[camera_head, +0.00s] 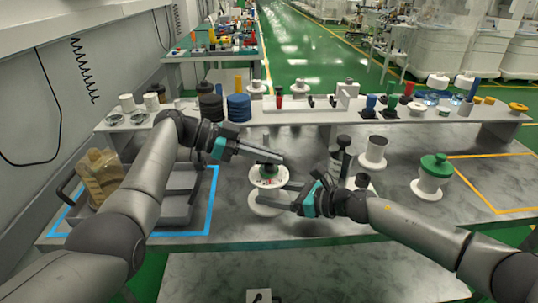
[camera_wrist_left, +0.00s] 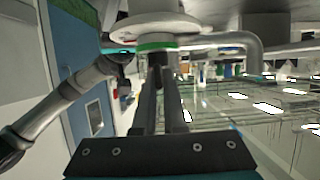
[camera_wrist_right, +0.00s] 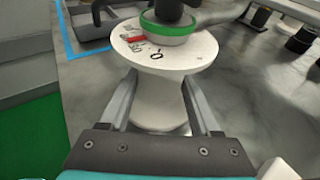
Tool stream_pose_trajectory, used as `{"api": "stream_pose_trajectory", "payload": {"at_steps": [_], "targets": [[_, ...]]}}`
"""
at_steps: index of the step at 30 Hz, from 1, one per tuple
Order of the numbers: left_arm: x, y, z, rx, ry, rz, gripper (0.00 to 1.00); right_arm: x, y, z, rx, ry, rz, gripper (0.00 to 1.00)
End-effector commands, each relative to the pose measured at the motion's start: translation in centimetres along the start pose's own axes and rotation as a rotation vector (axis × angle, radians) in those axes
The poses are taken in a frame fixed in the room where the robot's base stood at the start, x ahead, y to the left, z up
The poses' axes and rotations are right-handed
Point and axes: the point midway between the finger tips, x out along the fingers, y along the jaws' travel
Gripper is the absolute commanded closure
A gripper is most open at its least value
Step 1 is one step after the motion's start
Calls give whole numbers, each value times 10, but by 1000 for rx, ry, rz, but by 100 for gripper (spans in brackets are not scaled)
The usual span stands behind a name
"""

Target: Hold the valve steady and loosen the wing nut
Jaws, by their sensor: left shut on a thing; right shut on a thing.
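The valve (camera_head: 266,183) is a white spool shape with a round top flange, standing on the grey table; in the right wrist view (camera_wrist_right: 158,92) a green ring and a small red mark show on the flange. A black wing nut (camera_wrist_right: 169,11) sits above the green ring. My left gripper (camera_head: 277,158) reaches in from above left and is shut on the nut; its fingers also meet below the green ring in the left wrist view (camera_wrist_left: 166,66). My right gripper (camera_head: 272,195) is low, its fingers shut on either side of the valve's white stem. The fingers partly hide the nut and stem.
A shelf (camera_head: 310,115) with several small parts runs behind.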

Motion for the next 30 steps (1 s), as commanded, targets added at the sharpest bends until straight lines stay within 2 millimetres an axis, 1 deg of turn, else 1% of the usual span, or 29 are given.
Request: {"api": "stream_pose_trajectory", "payload": {"at_steps": [17, 23, 30], "targets": [[0, -1, 1, -10, -3, -27, 100, 0, -1, -1, 0, 1, -3, 68], [0, 0, 2, -35, -7, -92, 100, 0, -1, -1, -1, 1, -2, 68], [0, 0, 3, -84, -9, -208, 100, 0, -1, -1, -1, 1, -1, 68]]}}
